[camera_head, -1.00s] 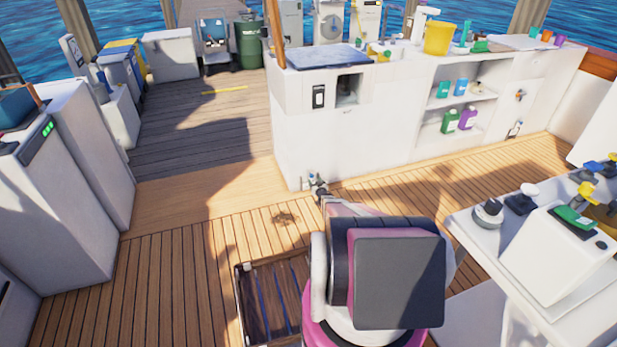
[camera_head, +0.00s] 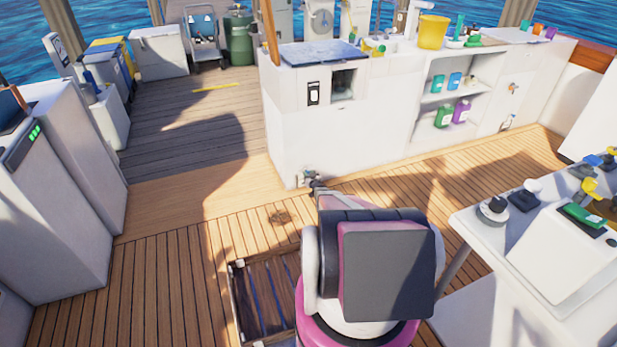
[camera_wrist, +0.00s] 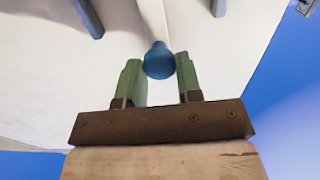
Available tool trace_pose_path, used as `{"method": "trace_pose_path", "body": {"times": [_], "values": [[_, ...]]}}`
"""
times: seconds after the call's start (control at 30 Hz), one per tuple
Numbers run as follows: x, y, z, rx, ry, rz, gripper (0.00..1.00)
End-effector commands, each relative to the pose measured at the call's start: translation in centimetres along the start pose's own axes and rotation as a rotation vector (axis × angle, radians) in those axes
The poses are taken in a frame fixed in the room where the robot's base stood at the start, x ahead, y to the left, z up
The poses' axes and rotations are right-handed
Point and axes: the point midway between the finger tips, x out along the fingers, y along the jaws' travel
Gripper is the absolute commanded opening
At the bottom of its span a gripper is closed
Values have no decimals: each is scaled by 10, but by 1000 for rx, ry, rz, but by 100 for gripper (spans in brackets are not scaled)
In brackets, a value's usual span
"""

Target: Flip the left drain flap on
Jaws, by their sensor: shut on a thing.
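In the wrist view, my gripper (camera_wrist: 159,74) has its two green fingers on either side of a rounded blue knob (camera_wrist: 158,60), shut on it. The knob is in front of a pale panel; what it is mounted on is hidden. In the head view, my arm reaches forward to a small fitting (camera_head: 309,177) low at the left corner of the white counter. The fingers are too small to make out there. I cannot tell for sure which part is the left drain flap or how it stands.
The white counter (camera_head: 350,145) stands ahead, with bottles on its open shelves. A slatted floor hatch (camera_head: 237,300) is left of my arm. A white console (camera_head: 555,255) is close on the right.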

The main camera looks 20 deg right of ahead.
Motion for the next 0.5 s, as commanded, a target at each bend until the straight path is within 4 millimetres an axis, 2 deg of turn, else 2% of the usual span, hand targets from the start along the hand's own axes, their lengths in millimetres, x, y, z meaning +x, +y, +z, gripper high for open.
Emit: {"method": "trace_pose_path", "body": {"times": [0.1, 0.23, 0.5], "values": [[-2, -1, -24, 0, 1, 0, 0], [-2, 0, -45, 1, 1, 1, 0], [0, 0, -48, 1, 5, 0, 0]]}}
